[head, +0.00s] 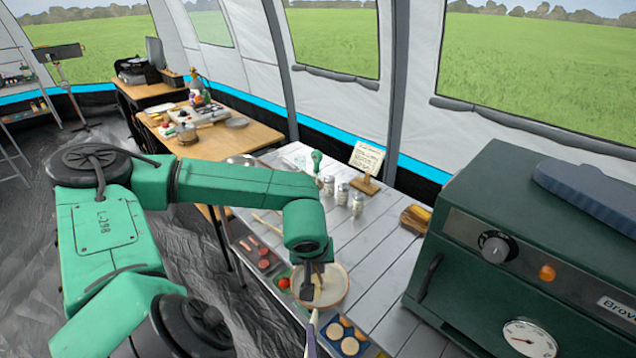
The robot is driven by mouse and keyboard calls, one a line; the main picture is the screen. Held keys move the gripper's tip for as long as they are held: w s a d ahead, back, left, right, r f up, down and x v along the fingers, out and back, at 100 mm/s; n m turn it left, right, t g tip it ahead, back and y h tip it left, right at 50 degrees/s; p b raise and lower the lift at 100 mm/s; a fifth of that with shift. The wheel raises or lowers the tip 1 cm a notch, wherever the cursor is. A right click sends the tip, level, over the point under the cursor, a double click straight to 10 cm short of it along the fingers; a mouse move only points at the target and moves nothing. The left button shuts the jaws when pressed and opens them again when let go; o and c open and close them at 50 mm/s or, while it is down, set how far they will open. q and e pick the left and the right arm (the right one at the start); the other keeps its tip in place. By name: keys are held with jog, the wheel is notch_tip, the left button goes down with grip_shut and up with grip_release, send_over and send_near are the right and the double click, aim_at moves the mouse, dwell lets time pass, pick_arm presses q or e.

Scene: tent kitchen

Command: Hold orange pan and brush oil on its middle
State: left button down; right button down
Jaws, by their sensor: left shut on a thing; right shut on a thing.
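The pan (338,290) is round with a pale inside and a brownish rim. It sits low in the middle of the head view, at the near left edge of the slatted table. My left gripper (312,284) points down over the left part of the pan. Its dark fingers are shut on a thin pale stick that looks like the brush; its lower end is hard to make out. A slim thing with a pale tip and a purple lower part (311,340) comes up from the bottom edge below the pan. I cannot tell what it is. My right gripper's jaws do not show.
A dark green oven (530,250) fills the right. Shakers (342,194), a recipe card on a stand (366,160) and a cutting board (415,218) stand behind the pan. The slats right of the pan (385,270) are clear.

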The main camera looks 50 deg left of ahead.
jog(key=shift+r, duration=0.1)
pick_arm(q)
jog(key=shift+w+a, duration=1.3)
jog(key=shift+w, duration=1.2)
notch_tip(320, 180, up, 8)
